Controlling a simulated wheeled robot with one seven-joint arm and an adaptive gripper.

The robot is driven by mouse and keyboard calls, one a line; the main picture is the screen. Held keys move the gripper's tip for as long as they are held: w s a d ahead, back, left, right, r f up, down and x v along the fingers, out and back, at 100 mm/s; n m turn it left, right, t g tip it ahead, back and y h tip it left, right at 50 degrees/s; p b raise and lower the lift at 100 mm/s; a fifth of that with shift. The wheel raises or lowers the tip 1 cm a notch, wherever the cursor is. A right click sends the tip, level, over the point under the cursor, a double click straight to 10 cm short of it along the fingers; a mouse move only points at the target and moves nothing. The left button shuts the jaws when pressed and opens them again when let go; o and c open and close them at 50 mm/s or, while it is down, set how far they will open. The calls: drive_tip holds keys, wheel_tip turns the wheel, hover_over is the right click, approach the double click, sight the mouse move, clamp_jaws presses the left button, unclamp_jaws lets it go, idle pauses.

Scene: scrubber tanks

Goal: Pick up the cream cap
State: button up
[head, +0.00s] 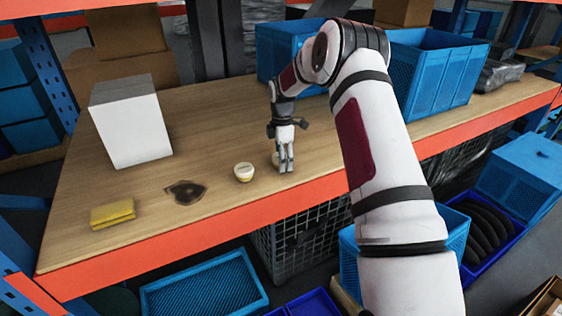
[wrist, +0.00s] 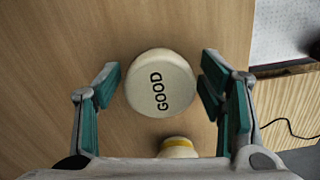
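A round cream cap (wrist: 160,84) with the word GOOD on its top lies between the fingers of my gripper (wrist: 157,90) in the wrist view. The fingers are open, one on each side, with a gap to the cap on both sides. In the head view my gripper (head: 286,163) points down at the wooden shelf top, and the cap (head: 275,159) is mostly hidden behind it. A second pale round piece with a yellow band (head: 244,172) sits just left of the gripper. It also shows partly at the bottom of the wrist view (wrist: 177,146).
The shelf top (head: 205,150) has an orange front edge (head: 215,225). Blue crates (head: 437,75) stand at the back right.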

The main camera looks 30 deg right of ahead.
drive_tip(key=c, duration=0.5)
drive_tip(key=shift+c, duration=0.3)
drive_tip(key=shift+r, duration=0.5)
wheel_tip(320, 180, up, 2)
drive_tip(key=shift+w+r+b, duration=0.1)
drive_tip(key=shift+r+b, duration=0.05)
drive_tip(key=shift+b, duration=0.45)
drive_tip(key=s+r, duration=0.1)
drive_tip(key=s, duration=1.5)
drive_tip(key=shift+s+r+p, duration=0.25)
drive_tip(key=shift+r+p, duration=0.05)
drive_tip(key=shift+p, duration=0.1)
